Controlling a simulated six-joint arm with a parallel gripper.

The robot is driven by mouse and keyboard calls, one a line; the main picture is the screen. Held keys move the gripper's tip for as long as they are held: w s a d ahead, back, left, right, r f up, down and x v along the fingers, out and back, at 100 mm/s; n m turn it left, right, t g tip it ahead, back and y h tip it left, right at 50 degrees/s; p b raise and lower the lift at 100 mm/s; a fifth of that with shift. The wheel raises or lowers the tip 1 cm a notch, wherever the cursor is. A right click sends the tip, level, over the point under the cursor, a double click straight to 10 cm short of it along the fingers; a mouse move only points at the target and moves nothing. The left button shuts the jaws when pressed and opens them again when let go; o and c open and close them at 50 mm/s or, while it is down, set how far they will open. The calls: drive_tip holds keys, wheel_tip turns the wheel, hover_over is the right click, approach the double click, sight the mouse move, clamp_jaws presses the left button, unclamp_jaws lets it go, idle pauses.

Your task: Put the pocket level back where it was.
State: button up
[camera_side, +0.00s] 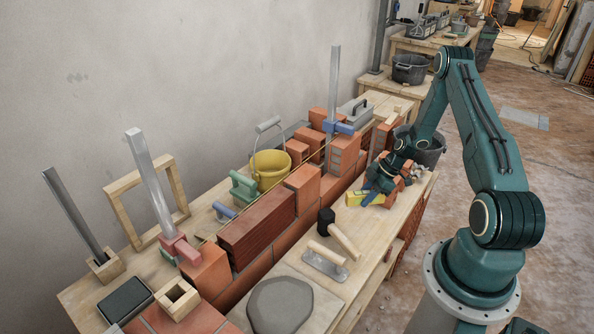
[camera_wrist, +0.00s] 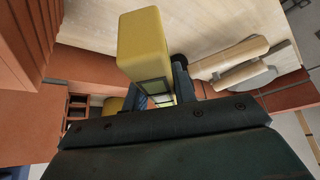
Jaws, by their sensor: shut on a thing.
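The yellow pocket level (camera_side: 354,199) is held in my gripper (camera_side: 373,191) over the right part of the wooden bench, in front of the brick wall. In the wrist view the level (camera_wrist: 143,48) sticks out past the dark fingers, with its vial windows partly showing. My gripper is shut on it. From the side view I cannot tell how far the level is above the bench top. The fingers partly hide it.
A black-headed mallet (camera_side: 344,241) and a trowel (camera_side: 325,260) lie on the bench nearby. The brick wall (camera_side: 257,226) runs behind, with a yellow bucket (camera_side: 271,171) beyond. Broken brick pieces (camera_side: 398,186) are close to my gripper. A grey slab (camera_side: 280,306) is at the front.

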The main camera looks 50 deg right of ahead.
hover_over(356, 222)
drive_tip(key=s+d, duration=0.1)
drive_tip(key=d, duration=0.1)
drive_tip(key=shift+s+a+f, duration=0.1)
drive_tip(key=shift+a+f, duration=0.05)
drive_tip(key=shift+f, duration=1.05)
drive_tip(key=shift+a+f, duration=0.1)
drive_tip(key=shift+f, duration=1.1)
drive_tip(key=shift+f, duration=0.1)
drive_tip(key=shift+f, duration=1.8)
drive_tip(key=shift+f, duration=0.1)
drive_tip(key=o, duration=1)
drive_tip(key=shift+c, duration=0.2)
drive_tip(key=shift+o, duration=0.4)
